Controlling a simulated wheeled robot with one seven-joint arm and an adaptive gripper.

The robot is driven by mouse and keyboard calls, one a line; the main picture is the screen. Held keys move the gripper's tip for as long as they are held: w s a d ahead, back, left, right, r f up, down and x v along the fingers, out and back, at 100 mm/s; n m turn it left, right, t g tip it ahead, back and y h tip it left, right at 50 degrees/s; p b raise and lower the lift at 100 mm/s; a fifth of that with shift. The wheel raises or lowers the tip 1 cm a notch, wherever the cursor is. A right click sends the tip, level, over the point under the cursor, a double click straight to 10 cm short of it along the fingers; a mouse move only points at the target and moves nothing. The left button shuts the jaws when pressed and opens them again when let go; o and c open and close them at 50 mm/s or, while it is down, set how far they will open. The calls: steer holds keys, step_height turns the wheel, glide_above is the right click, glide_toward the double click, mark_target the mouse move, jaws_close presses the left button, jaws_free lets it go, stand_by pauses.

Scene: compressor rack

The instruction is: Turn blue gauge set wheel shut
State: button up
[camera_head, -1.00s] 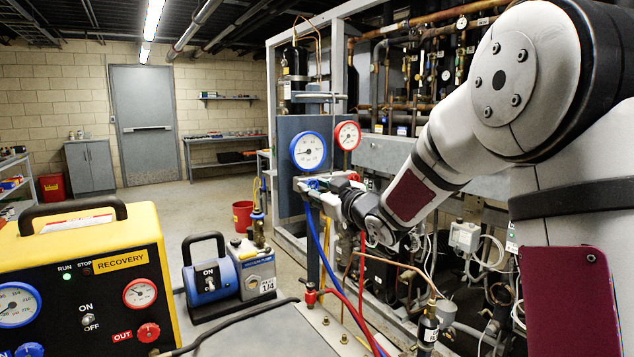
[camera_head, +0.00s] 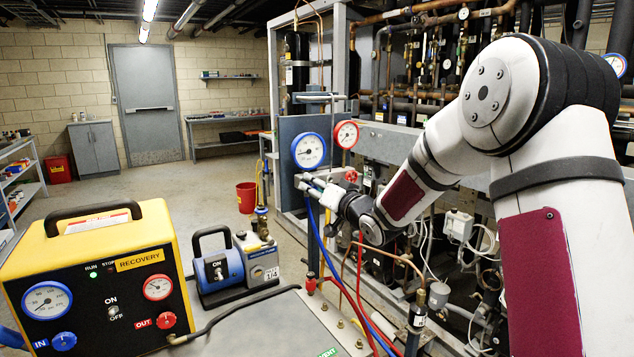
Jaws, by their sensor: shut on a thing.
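The gauge set stands on a grey post left of the rack, with a blue-rimmed gauge (camera_head: 308,151) and a red-rimmed gauge (camera_head: 346,134). Its red wheel (camera_head: 351,176) shows just right of my gripper. My gripper (camera_head: 308,184) reaches in from the right at the left end of the gauge set, below the blue-rimmed gauge. Its fingers are shut on the blue wheel, which they mostly hide. How far the wheel is turned cannot be seen. A blue hose (camera_head: 318,235) and a red hose (camera_head: 361,275) hang below.
A yellow recovery machine (camera_head: 150,225) and a blue vacuum pump (camera_head: 218,268) stand front left by a grey top surface (camera_head: 275,325). The copper-piped compressor rack (camera_head: 400,145) stands close behind my arm. A red bucket (camera_head: 246,196) is on the open floor.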

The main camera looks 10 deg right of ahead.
steer(key=shift+f+m+p, duration=0.1)
steer(key=shift+m+p, duration=0.25)
steer(key=shift+m, duration=0.35)
steer(key=o, duration=1.2)
steer(key=shift+s, duration=0.1)
steer(key=v, duration=1.1)
steer(key=shift+s+d, duration=0.1)
steer(key=shift+s, duration=0.25)
